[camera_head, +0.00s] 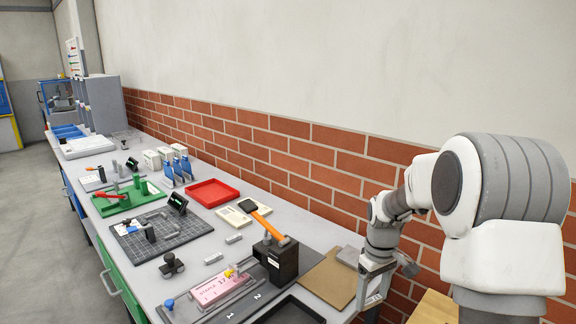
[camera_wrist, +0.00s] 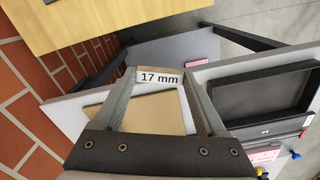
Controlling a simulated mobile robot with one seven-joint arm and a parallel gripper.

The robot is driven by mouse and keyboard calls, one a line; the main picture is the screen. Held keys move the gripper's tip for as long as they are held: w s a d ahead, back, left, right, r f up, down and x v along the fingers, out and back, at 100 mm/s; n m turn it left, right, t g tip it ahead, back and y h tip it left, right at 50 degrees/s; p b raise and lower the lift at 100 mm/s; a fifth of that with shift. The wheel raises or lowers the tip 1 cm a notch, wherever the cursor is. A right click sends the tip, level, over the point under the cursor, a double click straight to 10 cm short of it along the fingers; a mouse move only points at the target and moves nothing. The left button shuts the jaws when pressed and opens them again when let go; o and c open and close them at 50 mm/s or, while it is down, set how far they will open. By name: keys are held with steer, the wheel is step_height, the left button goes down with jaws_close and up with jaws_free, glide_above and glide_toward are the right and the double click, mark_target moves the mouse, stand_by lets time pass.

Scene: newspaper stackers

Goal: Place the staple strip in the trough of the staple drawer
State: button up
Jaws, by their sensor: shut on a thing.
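My gripper (camera_wrist: 160,82) is shut on a small piece with a white label (camera_wrist: 160,77) reading "17 mm", held between its fingertips. I cannot tell whether this is the staple strip, as most of it is hidden. In the head view my gripper (camera_head: 371,290) hangs at the right end of the bench, right of the brown board (camera_head: 330,279). The pink plate (camera_head: 220,288) marked "STAPLE" and "17" lies on a grey base at the front of the bench, left of and apart from my gripper. The drawer trough cannot be made out clearly.
A black block (camera_head: 276,261) with an orange-handled tool (camera_head: 262,220) stands beside the pink plate. A black tray (camera_wrist: 262,97) lies between the plate and my gripper. Small silver bars (camera_head: 234,239) lie farther back.

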steer(key=s+a+f+m, duration=0.5)
steer(key=s+a+f, duration=0.1)
steer(key=shift+s+a+p, duration=0.2)
steer(key=shift+a+p, duration=0.05)
steer(key=shift+p, duration=0.2)
steer(key=shift+d, duration=0.15)
stand_by(0.6)
